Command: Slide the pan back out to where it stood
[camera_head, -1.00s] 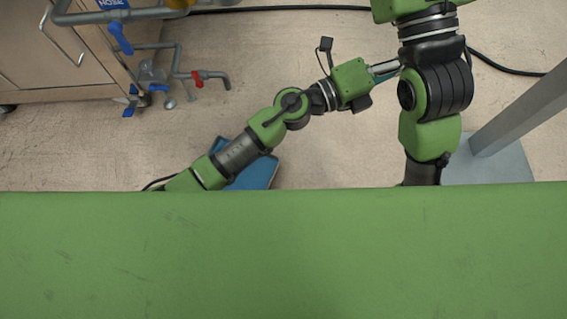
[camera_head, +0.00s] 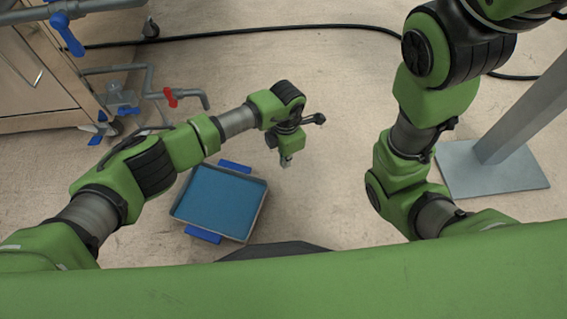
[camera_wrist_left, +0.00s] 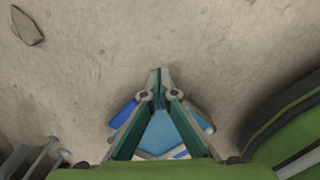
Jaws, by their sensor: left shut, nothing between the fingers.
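The pan (camera_head: 258,211) is a shallow square tray with a grey rim, a blue inside and a blue handle on two opposite sides. It lies on the floor left of the middle in the head view. My left gripper (camera_head: 286,161) is shut and empty, pointing down beside the pan's far right corner, apart from it. In the left wrist view the closed fingertips (camera_wrist_left: 160,76) meet over bare floor, and part of the pan's blue inside (camera_wrist_left: 160,135) shows between the fingers. My right arm is in view at the right, but its gripper is out of the picture.
A beige cabinet (camera_head: 30,65) with grey pipes and blue and red valve handles stands at the upper left. A grey post on a base plate (camera_head: 490,178) stands at the right. A black cable (camera_head: 260,27) crosses the far floor. Floor right of my left gripper is clear.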

